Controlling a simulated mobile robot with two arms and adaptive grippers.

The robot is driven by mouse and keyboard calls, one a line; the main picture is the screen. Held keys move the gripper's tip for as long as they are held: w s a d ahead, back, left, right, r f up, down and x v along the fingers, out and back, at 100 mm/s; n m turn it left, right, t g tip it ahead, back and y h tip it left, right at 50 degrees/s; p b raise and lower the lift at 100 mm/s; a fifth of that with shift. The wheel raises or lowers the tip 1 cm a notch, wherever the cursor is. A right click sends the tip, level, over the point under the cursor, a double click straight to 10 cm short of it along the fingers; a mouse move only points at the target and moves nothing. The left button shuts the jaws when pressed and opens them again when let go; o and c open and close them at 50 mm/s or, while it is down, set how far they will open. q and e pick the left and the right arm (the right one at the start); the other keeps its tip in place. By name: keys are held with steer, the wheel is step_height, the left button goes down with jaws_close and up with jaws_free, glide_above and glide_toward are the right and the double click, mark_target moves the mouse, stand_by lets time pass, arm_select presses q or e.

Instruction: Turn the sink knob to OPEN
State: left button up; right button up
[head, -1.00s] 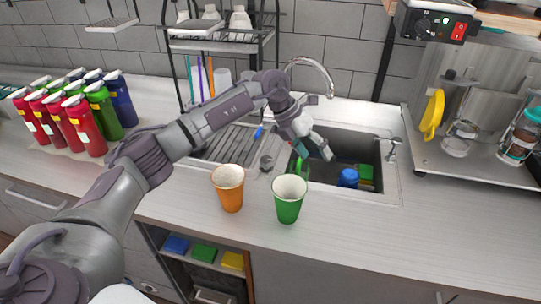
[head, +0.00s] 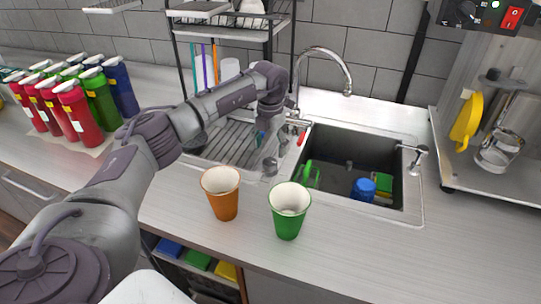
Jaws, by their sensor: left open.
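The sink (head: 345,152) is a dark basin in a steel rim, with a curved faucet (head: 328,53) behind its left part. A steel lever fixture (head: 416,158) stands at the sink's right rim. A small grey round piece (head: 269,168) sits at the rim's left front, partly behind my gripper; I cannot tell whether it is the knob. A red piece (head: 302,138) shows near the basin's left rear edge. My left gripper (head: 267,152) is open and points down over the left edge of the sink, beside the drainer. Its fingertips are hard to make out. My right gripper is not in view.
An orange cup (head: 223,197) and a green cup (head: 288,212) stand on the counter before the sink. A blue item (head: 363,189) lies in the basin. Several bottles (head: 80,110) stand at left. A rack (head: 233,28) stands behind the drainer.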

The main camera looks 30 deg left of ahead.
mark_target(270, 161)
arm_select(q)
step_height(270, 161, down, 4)
steer(key=shift+f+p, duration=0.1)
steer(key=shift+p, duration=0.35)
steer(key=shift+f, duration=0.55)
steer(key=c, duration=1.1)
steer(key=shift+c, duration=0.2)
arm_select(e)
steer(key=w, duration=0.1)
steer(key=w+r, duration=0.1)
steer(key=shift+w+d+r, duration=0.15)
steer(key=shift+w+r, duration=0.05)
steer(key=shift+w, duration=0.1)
